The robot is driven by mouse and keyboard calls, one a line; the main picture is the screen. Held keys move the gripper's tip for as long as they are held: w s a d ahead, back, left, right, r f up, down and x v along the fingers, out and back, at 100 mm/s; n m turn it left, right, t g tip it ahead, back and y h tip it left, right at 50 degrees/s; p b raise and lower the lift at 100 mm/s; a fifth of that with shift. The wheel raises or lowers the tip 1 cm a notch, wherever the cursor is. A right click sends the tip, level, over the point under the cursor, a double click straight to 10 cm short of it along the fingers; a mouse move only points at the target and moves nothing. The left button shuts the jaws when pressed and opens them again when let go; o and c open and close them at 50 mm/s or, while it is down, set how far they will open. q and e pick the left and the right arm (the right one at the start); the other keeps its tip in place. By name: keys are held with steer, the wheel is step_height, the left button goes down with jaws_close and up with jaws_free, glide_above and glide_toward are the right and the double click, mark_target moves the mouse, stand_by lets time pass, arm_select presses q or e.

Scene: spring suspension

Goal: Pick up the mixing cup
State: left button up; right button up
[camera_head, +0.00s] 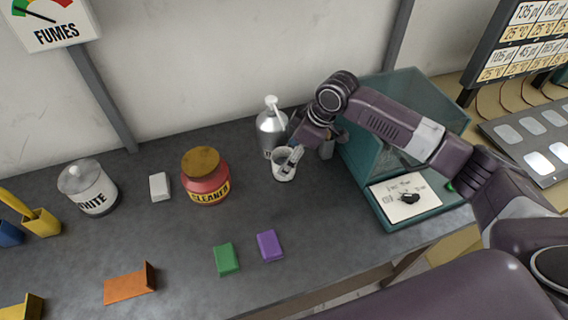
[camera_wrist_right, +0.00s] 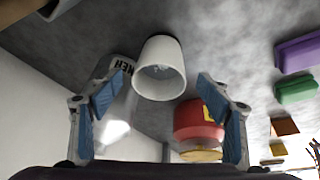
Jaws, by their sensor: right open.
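The mixing cup (camera_head: 284,172) is a small white cup on the dark bench, in front of a grey metal bottle (camera_head: 271,127). In the right wrist view the cup (camera_wrist_right: 160,66) lies ahead of my right gripper (camera_wrist_right: 160,92), roughly centred between its two blue-padded fingers. The fingers are spread apart and do not touch the cup. In the head view my right gripper (camera_head: 297,153) is at the cup's right rim and partly covers it. My left gripper is in neither view.
A red cleaner jar (camera_head: 206,184) stands left of the cup. A teal glass-sided box (camera_head: 358,158) stands close on the right. Purple (camera_head: 270,246) and green (camera_head: 227,259) blocks lie toward the bench front. The bench between cup and blocks is clear.

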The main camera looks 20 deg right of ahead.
mark_target(285, 159)
steer(key=x, duration=0.3)
steer(key=shift+w+a+p, duration=0.1)
steer(key=shift+p, duration=0.2)
steer(key=c, duration=1.3)
steer(key=shift+c, duration=1.4)
steer(key=shift+r, duration=0.15)
